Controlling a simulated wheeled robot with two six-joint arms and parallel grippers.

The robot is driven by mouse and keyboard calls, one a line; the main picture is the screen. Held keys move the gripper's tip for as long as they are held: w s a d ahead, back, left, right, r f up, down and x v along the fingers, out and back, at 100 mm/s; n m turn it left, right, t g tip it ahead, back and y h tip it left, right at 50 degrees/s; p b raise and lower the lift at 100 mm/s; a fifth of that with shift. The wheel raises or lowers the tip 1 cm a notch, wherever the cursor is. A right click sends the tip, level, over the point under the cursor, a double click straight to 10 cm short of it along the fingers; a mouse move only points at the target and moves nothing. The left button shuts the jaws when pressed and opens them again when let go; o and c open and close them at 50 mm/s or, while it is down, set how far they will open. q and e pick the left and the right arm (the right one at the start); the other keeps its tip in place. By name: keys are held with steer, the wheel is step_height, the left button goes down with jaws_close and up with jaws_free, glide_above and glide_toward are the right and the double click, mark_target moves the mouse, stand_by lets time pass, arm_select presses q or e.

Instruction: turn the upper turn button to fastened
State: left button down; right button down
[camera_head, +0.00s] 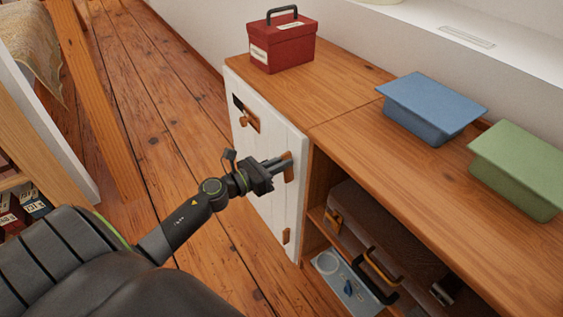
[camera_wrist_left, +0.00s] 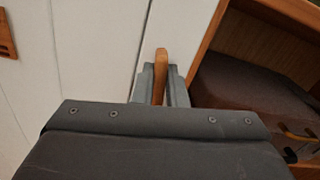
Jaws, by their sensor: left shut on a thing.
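The white plank door (camera_head: 262,185) of the wooden cabinet is closed, or nearly so, in the head view. The upper turn button (camera_head: 288,172), a small brown wooden piece, is at the door's right edge. My left gripper (camera_head: 281,162) is at this button, shut on it. In the left wrist view the button (camera_wrist_left: 161,62) stands upright between the two grey fingers (camera_wrist_left: 160,88); its lower part is hidden by the gripper. The lower turn button (camera_head: 286,237) sits near the door's bottom right corner, apart from the gripper. My right gripper is out of view.
A red box (camera_head: 283,45), a blue bin (camera_head: 425,110) and a green bin (camera_head: 518,170) stand on the cabinet top. A brown case (camera_head: 375,225) fills the open shelf at right. The floor left of the door is clear.

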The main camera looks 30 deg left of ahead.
arm_select(q)
steer(key=shift+w+a+f+n+p, duration=0.15)
steer(key=shift+a+f+n+p, duration=0.2)
steer(key=shift+n+p, duration=1.55)
steer(key=shift+w+a+f+n+p, duration=0.1)
steer(key=shift+a+f+n+p, duration=0.3)
steer(key=shift+n, duration=3.05)
steer(key=shift+w+a+f+n+p, duration=0.2)
steer(key=shift+f+n+p, duration=0.3)
steer(key=shift+n+p, duration=1.45)
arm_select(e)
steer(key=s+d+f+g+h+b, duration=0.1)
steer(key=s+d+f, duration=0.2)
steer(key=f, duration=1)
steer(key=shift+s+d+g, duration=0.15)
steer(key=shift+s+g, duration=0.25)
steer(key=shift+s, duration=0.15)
arm_select(q)
steer(key=shift+s+n, duration=0.1)
steer(key=shift+n, duration=0.6)
steer(key=c, duration=1.5)
jaws_free()
steer(key=shift+o, duration=0.2)
